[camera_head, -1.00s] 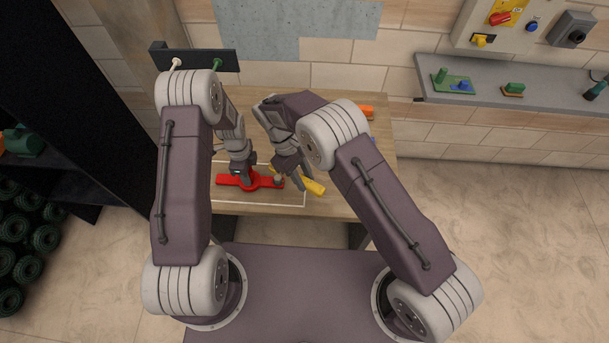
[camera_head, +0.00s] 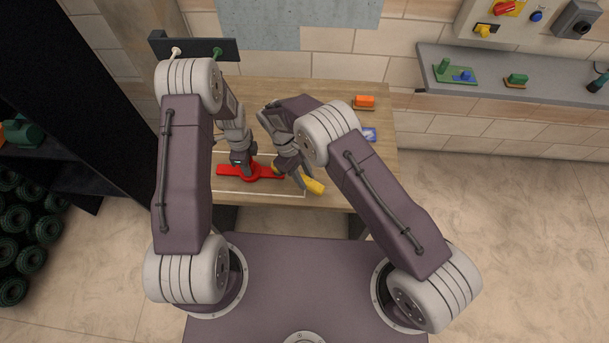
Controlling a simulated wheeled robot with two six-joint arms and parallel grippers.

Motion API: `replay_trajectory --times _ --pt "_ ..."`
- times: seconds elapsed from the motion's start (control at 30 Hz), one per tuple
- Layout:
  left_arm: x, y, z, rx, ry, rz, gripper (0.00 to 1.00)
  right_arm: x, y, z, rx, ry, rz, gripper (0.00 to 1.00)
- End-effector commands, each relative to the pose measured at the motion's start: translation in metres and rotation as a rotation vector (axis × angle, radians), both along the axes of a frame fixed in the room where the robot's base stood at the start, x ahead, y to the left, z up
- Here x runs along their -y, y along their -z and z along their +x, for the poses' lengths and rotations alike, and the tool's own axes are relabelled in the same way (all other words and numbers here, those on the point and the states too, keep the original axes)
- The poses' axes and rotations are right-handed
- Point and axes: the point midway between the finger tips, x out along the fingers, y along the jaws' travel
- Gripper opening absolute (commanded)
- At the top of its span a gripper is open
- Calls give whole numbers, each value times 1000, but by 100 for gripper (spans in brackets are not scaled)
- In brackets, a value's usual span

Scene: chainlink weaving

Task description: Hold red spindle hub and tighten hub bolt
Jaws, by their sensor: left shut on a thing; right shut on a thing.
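The red spindle hub (camera_head: 267,172) lies flat at the front of the wooden table, with bars reaching out to its left and right. My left gripper (camera_head: 247,173) comes down from above and is shut on the hub near its middle. My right gripper (camera_head: 299,183) is just right of the hub and is shut on a yellow tool (camera_head: 315,186), whose yellow end sticks out to the lower right. The gripper covers the tool's middle. The hub bolt cannot be made out, and whether the tool touches the hub cannot be told.
An orange block (camera_head: 364,102) and a blue piece (camera_head: 370,135) lie on the table at right. A dark rack (camera_head: 195,48) with two pegs stands at the back left. A grey shelf (camera_head: 540,92) with small parts is on the right wall. A white outline marks the table front.

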Motion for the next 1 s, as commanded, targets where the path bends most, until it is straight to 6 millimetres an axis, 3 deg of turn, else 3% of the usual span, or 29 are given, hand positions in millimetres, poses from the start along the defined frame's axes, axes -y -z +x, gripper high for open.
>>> replay_trajectory --times 1.0 --pt "0 0 0 1 0 0 0 0 27 0 0 0 0 0"
